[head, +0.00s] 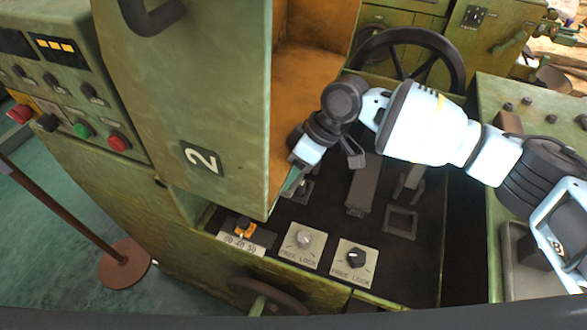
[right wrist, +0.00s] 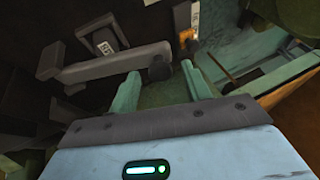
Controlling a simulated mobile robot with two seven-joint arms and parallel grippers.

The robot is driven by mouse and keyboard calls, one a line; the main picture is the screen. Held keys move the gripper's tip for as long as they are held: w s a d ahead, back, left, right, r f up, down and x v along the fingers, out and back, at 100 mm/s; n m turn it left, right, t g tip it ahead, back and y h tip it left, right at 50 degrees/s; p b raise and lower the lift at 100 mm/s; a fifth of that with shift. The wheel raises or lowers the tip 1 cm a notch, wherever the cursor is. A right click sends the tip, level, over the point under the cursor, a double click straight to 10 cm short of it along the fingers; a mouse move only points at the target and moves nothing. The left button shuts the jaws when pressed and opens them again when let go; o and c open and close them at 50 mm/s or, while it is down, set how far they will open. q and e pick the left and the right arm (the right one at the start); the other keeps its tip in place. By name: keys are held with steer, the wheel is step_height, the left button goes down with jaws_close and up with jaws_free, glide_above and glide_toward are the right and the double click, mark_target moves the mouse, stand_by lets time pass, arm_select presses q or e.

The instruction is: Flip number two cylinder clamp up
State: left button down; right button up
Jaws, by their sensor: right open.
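Dark clamp-like levers stand in the machine's recess in the head view, one of them a wide upright lever (head: 363,187) right of my right gripper (head: 291,184). In the right wrist view a grey bar (right wrist: 115,65) with a dark round end lies just beyond the fingertips. My right gripper (right wrist: 160,72) is open there, its two greenish fingers apart, with nothing held. In the head view its fingers are partly hidden behind the edge of the green door. My left gripper is not in view.
A green door (head: 200,110) marked 2 stands close left of my right gripper. An orange knob (head: 245,229) and two FREE LOCK switches (head: 305,239) (head: 355,254) line the recess front. A black handwheel (head: 410,50) is behind. A control panel (head: 65,90) is at left.

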jaws_close()
stand_by(0.3)
